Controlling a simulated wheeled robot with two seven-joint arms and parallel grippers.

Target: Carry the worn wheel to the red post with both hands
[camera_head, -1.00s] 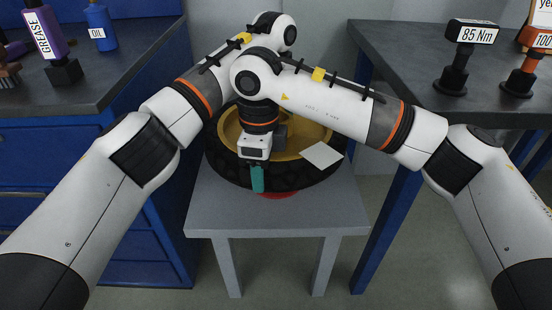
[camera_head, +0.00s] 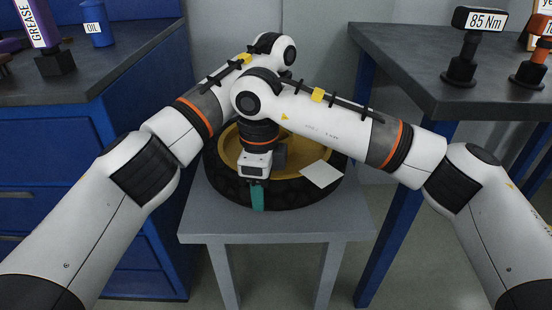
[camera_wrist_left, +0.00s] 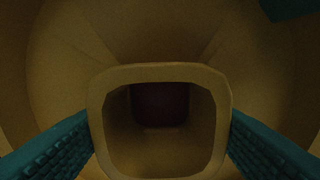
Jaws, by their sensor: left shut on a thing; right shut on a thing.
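The worn wheel (camera_head: 217,183), a black tyre with a yellow hub, is over a grey stand; I cannot tell whether it touches the top. My right gripper (camera_head: 257,197) points down at the wheel's near side, one teal finger showing in front of the tyre; it is shut on the wheel. My left gripper (camera_wrist_left: 160,145) is hidden behind the arms in the head view. In the left wrist view its teal fingers flank the hub's square yellow sleeve (camera_wrist_left: 160,73). A dark reddish surface (camera_wrist_left: 160,104) shows down inside the sleeve. No red post shows clearly in the head view.
The grey stand (camera_head: 270,222) has bare top in front of the wheel. Dark-topped blue benches stand left (camera_head: 130,65) and right (camera_head: 420,70), close to my arms. A white card (camera_head: 321,174) lies at the wheel's right side.

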